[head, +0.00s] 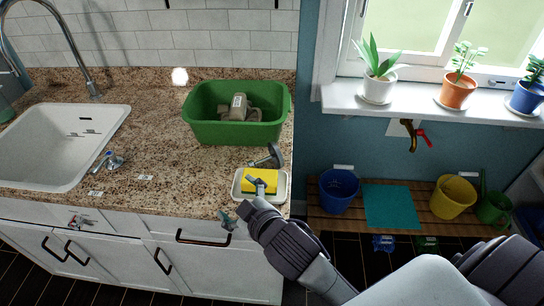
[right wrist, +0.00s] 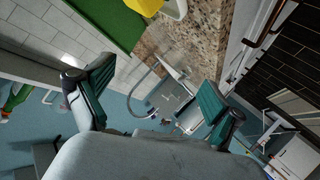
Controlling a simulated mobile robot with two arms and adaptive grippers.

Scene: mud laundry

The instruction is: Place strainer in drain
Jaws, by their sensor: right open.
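The white sink (head: 45,165) is set in the counter at the left of the head view. Small dark marks show inside it, but I cannot make out the drain clearly. A small shiny metal piece (head: 112,161), which looks like the strainer, lies by the sink's right rim. My right gripper (head: 243,203) is open and empty at the counter's front edge. It is beside the white tray and well to the right of the metal piece. In the right wrist view its two teal fingers (right wrist: 150,100) are spread apart. My left gripper is not in view.
A green tub (head: 235,132) holding a beige item stands on the counter. A yellow sponge (head: 262,180) lies in a white tray (head: 240,197), with a dark-headed tool (head: 270,157) behind it. A tall faucet (head: 82,65) rises behind the sink. The counter between sink and tub is mostly clear.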

